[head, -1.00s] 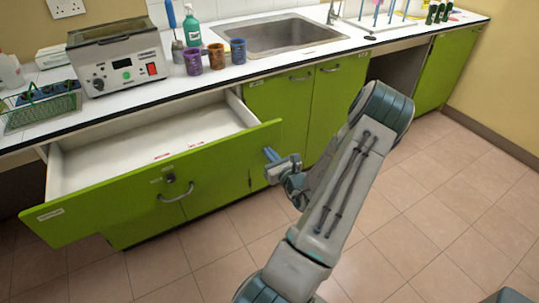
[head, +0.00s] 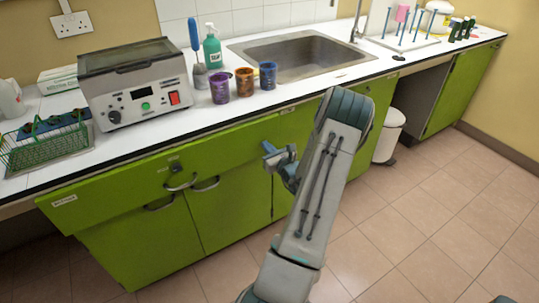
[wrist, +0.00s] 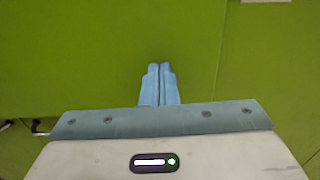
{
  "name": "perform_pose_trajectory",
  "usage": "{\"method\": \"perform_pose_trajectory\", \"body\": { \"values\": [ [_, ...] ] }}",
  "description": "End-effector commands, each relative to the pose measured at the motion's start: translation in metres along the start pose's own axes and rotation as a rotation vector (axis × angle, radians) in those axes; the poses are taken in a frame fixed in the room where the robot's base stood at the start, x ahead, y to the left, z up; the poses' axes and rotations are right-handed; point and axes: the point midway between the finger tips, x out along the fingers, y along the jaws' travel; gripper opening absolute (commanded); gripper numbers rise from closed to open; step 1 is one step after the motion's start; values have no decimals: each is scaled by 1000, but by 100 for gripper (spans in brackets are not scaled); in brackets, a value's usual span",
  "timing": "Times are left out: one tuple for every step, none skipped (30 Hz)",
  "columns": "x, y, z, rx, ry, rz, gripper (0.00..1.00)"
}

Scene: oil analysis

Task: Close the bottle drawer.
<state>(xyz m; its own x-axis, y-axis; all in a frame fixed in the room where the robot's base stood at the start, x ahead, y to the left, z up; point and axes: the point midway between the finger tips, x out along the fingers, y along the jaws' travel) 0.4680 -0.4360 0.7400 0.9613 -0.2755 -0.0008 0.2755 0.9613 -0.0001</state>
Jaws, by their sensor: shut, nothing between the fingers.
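The bottle drawer (head: 110,190) has a wide green front with a metal handle, a lock and a small label at its left end. Its front is up under the worktop edge and its inside is hidden. It looks flush or nearly so; I cannot tell whether a small gap remains. My gripper (head: 268,148) is shut and empty at the right part of the drawer front. In the wrist view, its blue fingertips (wrist: 160,66) lie together against a green panel (wrist: 90,60); whether they touch it is unclear.
Green cupboard doors (head: 150,235) are below the drawer. On the worktop stand a grey heater box (head: 135,92), a green wire rack (head: 47,150), several coloured cups and a green bottle (head: 212,50). A white bin (head: 388,137) stands right. The tiled floor (head: 430,220) is clear.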

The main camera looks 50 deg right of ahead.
Motion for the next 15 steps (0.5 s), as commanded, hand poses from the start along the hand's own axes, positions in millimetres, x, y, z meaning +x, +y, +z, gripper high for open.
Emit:
{"method": "perform_pose_trajectory", "body": {
  "values": [
    [7,0,-1,-2,-2,1,0],
    [11,-1,-1,-2,-2,1,0],
    [16,-1,-1,-2,-1,1,0],
    [19,-2,-1,-1,-1,1,0],
    [22,-2,-1,-1,-1,1,0],
    [26,-2,-1,-1,-2,0,0],
    [28,-2,-1,-1,-2,1,0],
    [31,-2,-1,-1,-1,1,0],
    [33,-2,-1,-1,0,1,0],
    [35,-3,-1,-1,0,0,0],
    [36,-3,-1,-1,0,0,0],
    [38,-3,0,-1,0,0,0],
    [39,-3,0,-1,-1,-1,0],
    [40,-3,0,-1,-1,-1,0],
    [40,-4,0,-1,-2,-1,0]
  ]
}}
